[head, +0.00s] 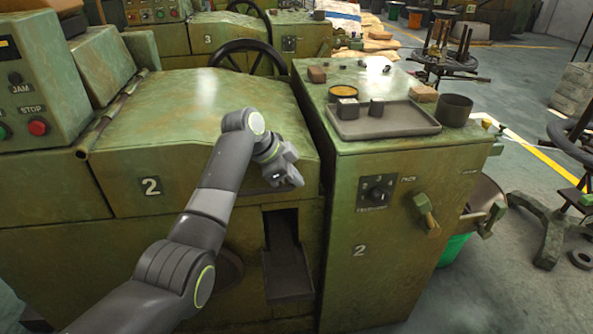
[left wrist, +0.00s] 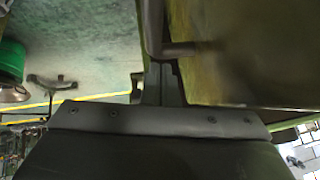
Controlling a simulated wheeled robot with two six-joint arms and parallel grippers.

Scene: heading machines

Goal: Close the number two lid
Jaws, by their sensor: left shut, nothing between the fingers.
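The number two lid (head: 200,110) is a worn green sloped cover with a "2" plate (head: 150,186) on its front left. It lies down over the machine body, and I see no clear gap along its front edge. A dark handle (head: 262,190) shows at the front right edge, partly hidden by my gripper. My left gripper (head: 292,178) is at the lid's front right corner, shut and empty. In the left wrist view its fingers (left wrist: 162,85) are close below a bent bar (left wrist: 180,49); I cannot tell whether they touch. My right gripper is not in view.
A green cabinet (head: 385,270) with a knob and lever stands right of the lid. A grey tray (head: 385,122) and a dark cup (head: 454,109) are on its top. A control box (head: 40,75) stands left. A dark chute (head: 288,270) opens below the lid. The floor at right holds a wheeled stand.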

